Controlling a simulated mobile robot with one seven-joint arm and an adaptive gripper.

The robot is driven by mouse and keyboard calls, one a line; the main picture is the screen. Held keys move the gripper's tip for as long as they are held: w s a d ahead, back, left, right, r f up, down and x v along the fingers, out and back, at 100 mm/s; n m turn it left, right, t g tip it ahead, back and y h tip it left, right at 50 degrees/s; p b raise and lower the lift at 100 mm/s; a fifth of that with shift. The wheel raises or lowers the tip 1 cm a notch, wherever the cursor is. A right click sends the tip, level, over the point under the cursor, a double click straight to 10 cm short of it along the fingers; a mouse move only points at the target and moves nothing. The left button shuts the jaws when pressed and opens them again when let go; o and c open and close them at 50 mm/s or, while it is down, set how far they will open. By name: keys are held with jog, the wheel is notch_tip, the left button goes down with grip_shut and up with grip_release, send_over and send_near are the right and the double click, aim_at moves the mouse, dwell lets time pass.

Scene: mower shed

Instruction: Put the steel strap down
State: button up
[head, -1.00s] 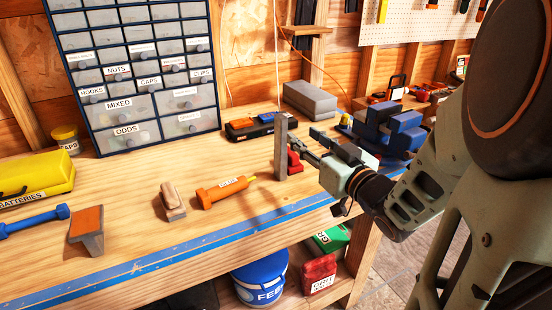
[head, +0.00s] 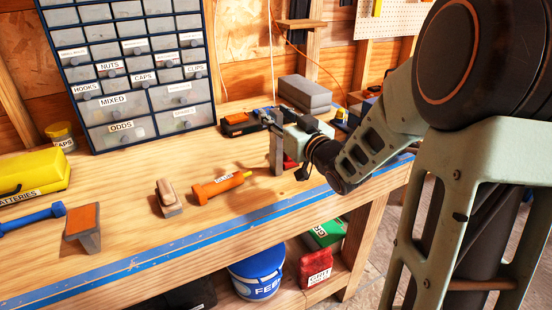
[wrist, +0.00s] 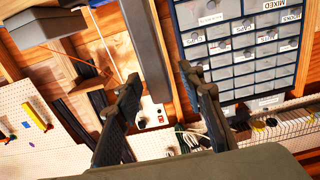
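The steel strap, a flat grey bar, stands upright on the wooden bench, as the head view shows (head: 276,155). In the wrist view the strap (wrist: 147,45) runs down from the top edge to between my fingers. My gripper (head: 275,121) is at the strap's upper part, coming from the right. In the wrist view my gripper's (wrist: 163,85) fingers are spread, one on each side of the strap. A gap shows on the right side; contact on the left is hard to tell. The strap's top is partly hidden by the gripper in the head view.
Grey boxes (head: 305,92) and a drawer cabinet (head: 130,75) stand behind.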

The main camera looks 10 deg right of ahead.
jog(key=shift+c, duration=0.2)
grip_shut()
jog(key=shift+r, duration=0.15)
dwell(0.3)
